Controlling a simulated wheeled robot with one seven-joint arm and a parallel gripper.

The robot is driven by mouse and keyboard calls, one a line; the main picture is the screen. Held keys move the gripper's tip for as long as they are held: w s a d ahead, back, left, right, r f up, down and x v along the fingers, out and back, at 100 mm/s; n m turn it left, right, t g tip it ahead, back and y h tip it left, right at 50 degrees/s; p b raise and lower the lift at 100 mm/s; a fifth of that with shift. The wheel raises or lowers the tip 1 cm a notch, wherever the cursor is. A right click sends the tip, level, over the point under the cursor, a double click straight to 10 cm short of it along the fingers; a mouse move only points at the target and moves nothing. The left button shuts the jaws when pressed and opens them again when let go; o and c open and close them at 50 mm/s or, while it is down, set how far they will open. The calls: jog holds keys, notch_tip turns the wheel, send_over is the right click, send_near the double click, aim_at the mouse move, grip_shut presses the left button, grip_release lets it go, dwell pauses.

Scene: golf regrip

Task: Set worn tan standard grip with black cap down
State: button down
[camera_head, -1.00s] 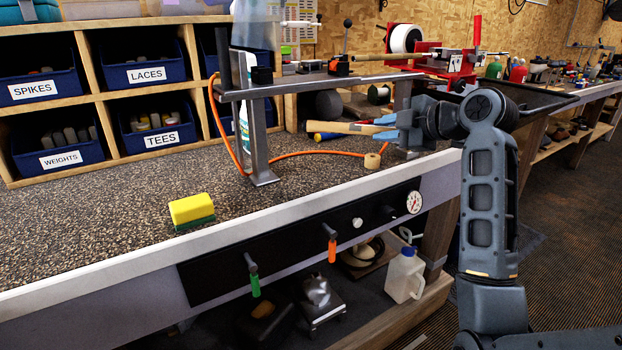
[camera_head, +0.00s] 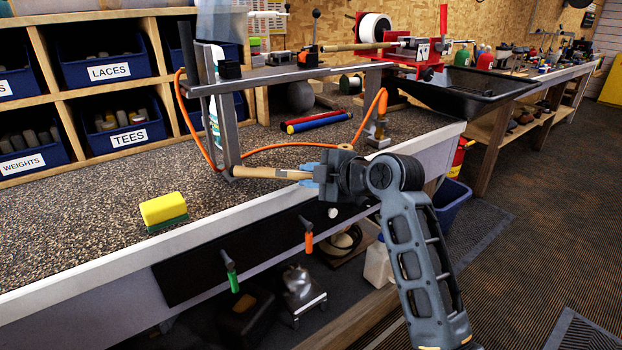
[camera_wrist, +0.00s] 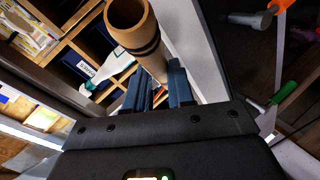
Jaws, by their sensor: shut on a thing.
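The worn tan grip (camera_head: 268,173) is held roughly level near the bench's front edge, pointing left from my gripper (camera_head: 308,174). My gripper's blue fingers are shut on it. In the wrist view the tan grip (camera_wrist: 150,50) shows its open, hollow end towards the camera and dark bands around it. There my gripper (camera_wrist: 160,85) has a finger on each side of it. The black cap cannot be made out; the grip's other end is hidden. Whether the grip touches the bench top (camera_head: 95,215) cannot be told.
A yellow sponge (camera_head: 163,209) lies on the bench to the left. A red grip (camera_head: 312,117) and a blue grip (camera_head: 320,123) lie behind, beneath a metal stand (camera_head: 290,76). An orange hose (camera_head: 290,146) runs across.

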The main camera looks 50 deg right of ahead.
jog(key=shift+f, duration=0.45)
jog(key=shift+f, duration=0.1)
jog(key=c, duration=1)
grip_release()
jog(key=shift+o, duration=0.2)
jog(key=shift+r, duration=0.2)
jog(key=v, duration=1.2)
jog(key=shift+d+f, duration=0.1)
